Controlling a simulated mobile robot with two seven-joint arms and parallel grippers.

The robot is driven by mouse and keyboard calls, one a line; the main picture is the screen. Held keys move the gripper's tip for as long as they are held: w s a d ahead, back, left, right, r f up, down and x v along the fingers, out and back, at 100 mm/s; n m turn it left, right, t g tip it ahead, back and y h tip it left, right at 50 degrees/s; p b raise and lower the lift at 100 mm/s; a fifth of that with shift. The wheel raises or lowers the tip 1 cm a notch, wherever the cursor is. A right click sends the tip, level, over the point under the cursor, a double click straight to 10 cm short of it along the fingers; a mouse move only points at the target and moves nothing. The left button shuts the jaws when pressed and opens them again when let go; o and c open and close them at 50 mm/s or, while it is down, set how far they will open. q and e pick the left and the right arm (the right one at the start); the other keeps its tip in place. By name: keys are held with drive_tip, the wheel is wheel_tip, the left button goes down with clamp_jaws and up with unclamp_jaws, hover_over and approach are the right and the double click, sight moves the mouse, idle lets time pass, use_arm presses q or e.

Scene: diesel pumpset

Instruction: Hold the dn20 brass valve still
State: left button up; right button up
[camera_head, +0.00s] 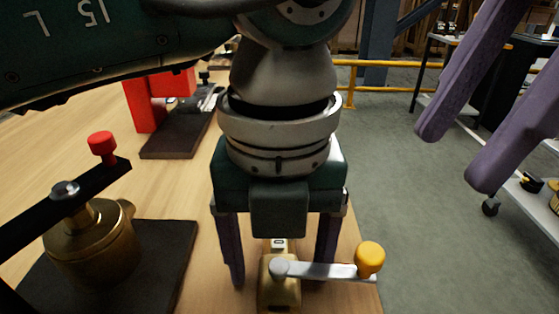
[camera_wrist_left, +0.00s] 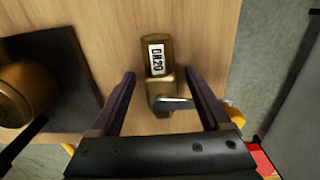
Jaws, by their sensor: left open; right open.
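The dn20 brass valve (camera_head: 279,295) stands on the wooden bench near its right edge. It has a grey lever (camera_head: 325,270) ending in a yellow knob (camera_head: 369,257) to the right. In the left wrist view its brass body (camera_wrist_left: 158,85) carries a white "DN20" label (camera_wrist_left: 156,56). My left gripper (camera_head: 280,272) points down over the valve, open, with one purple finger on each side of the body. In the left wrist view gaps show between both fingers (camera_wrist_left: 160,74) and the brass. My right gripper (camera_head: 455,160) is open and empty, off to the right above the floor.
A larger brass valve (camera_head: 95,245) with a black lever and red knob (camera_head: 102,145) sits on a dark plate (camera_head: 165,265) to the left. A red block (camera_head: 145,105) stands behind. The bench ends just right of the dn20 valve. A yellow rail (camera_head: 385,63) is beyond.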

use_arm(q)
clamp_jaws()
idle(0.7)
drive_tip(key=shift+c, duration=1.2)
unclamp_jaws()
drive_tip(key=shift+c, duration=0.2)
clamp_jaws()
